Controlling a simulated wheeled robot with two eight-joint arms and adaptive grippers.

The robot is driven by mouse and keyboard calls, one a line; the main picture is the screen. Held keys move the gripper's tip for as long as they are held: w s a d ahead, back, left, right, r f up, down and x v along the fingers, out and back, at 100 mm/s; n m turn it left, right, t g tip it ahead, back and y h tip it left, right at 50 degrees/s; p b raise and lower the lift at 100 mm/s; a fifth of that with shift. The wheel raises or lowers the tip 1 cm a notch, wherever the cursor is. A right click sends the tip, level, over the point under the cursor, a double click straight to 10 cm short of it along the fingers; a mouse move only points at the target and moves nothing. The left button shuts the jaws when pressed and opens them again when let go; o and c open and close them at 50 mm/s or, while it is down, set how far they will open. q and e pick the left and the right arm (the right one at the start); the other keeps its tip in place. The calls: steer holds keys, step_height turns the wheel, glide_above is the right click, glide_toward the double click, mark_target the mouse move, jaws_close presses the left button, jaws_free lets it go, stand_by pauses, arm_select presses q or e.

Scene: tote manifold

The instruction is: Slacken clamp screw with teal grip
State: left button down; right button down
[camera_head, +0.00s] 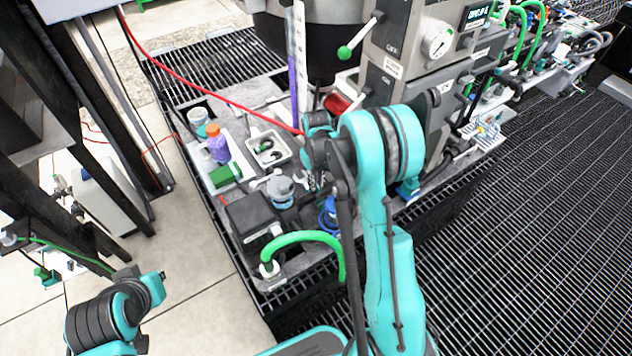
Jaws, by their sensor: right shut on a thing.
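My right arm reaches over the crowded grey bench (300,262) from the lower right. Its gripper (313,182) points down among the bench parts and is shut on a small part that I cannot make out. A blue ring-shaped part (328,218) lies just below the gripper, partly behind my arm. I cannot clearly pick out the clamp screw with the teal grip; the arm and gripper hide much of that spot. My left arm shows at the lower left, off the bench, but I cannot see its gripper.
A black box (252,216), a grey-capped jar (280,190) and a white tray (268,148) crowd the left side. An orange-capped bottle (217,146) stands behind. A green hose (305,237) arcs in front. A grey gauge panel (405,62) rises behind. Dark grating lies right.

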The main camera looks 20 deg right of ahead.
mark_target(317, 184)
steer(key=shift+n, duration=0.6)
steer(key=c, duration=1.5)
jaws_free()
steer(key=shift+c, duration=0.2)
steer(key=shift+r, duration=0.1)
step_height(317, 184, up, 12)
